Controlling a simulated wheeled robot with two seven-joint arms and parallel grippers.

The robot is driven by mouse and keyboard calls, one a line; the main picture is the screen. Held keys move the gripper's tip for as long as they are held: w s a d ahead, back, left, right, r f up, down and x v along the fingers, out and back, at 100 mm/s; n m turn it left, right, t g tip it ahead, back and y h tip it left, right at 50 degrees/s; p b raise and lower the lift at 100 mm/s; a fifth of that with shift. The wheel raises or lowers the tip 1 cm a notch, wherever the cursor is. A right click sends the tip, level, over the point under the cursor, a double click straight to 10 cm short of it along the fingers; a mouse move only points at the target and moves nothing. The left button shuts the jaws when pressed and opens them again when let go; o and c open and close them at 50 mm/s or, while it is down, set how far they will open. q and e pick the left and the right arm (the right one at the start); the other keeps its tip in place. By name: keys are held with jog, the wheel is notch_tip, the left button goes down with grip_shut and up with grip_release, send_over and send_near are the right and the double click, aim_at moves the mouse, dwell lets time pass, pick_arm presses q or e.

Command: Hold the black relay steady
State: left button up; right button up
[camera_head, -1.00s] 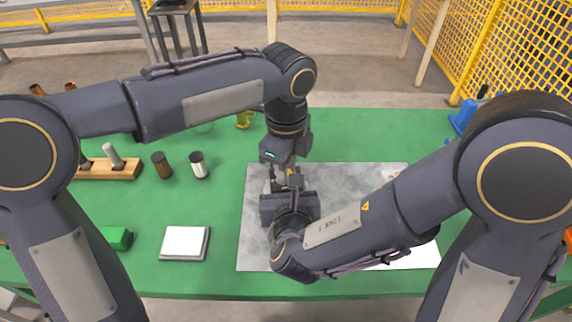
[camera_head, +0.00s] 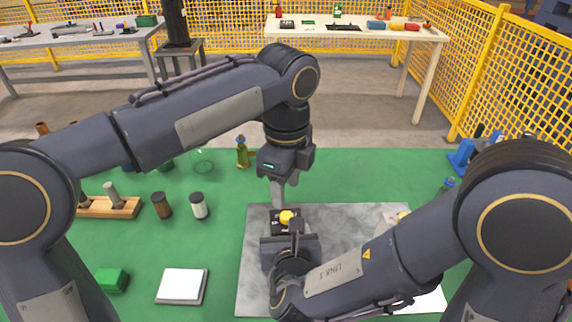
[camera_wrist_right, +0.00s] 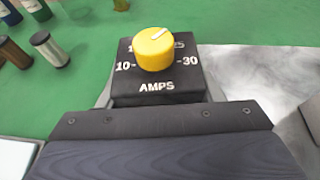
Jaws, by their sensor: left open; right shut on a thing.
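The black relay (camera_head: 276,227) is a small box with a yellow dial (camera_head: 287,217) on top, just above the grey plate (camera_head: 345,228). In the right wrist view the relay (camera_wrist_right: 157,88) shows white marks "10", "30" and "AMPS", and the dial's white pointer faces up and right. My right gripper (camera_head: 288,236) is shut on the relay from the near side, with a finger along each side. My left gripper (camera_head: 278,203) points down just above and behind the dial, open and apart from it. Its finger gap is hard to see.
On the green table are a brown cylinder (camera_head: 161,205), a white cylinder (camera_head: 199,206), a wooden block (camera_head: 110,208), a green box (camera_head: 112,280), a white pad (camera_head: 182,286) and a yellowish bottle (camera_head: 243,153). My right forearm covers part of the plate.

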pick_arm(q)
notch_tip(320, 180, up, 5)
jog(key=shift+r, duration=0.1)
dwell(0.4)
pick_arm(e)
jog(key=o, duration=1.3)
